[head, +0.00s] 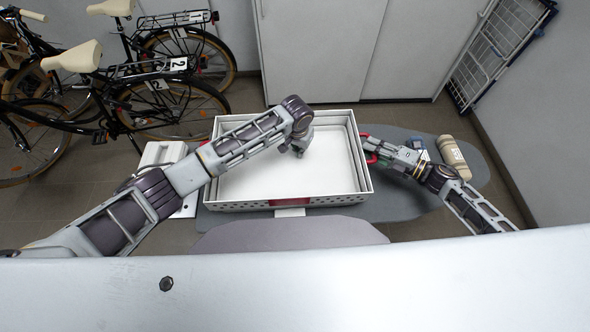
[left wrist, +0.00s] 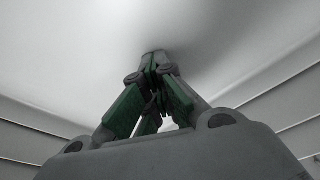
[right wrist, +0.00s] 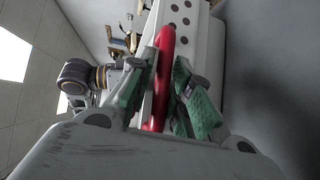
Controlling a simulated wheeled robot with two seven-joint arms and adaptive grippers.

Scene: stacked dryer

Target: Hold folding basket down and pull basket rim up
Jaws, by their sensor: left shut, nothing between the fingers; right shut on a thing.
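The white folding basket (head: 230,203) lies on the grey ironing board, with stepped, nested walls around a flat white floor (head: 262,178). My left gripper (head: 299,152) is inside the basket, pointing down, with its fingers together and empty. In the left wrist view its fingertips (left wrist: 154,60) are at the white floor and seem to touch it. My right gripper (head: 373,150) is at the basket's right side, shut on the red handle (right wrist: 162,75) of the rim. The dotted outer wall (right wrist: 182,20) shows beside that handle.
The grey ironing board (head: 405,205) extends right of the basket, with a beige rolled item (head: 454,155) on it. A white iron-like appliance (head: 160,155) stands left. Bicycles (head: 165,95) are at the back left, a cabinet (head: 330,50) behind, a drying rack (head: 497,50) back right.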

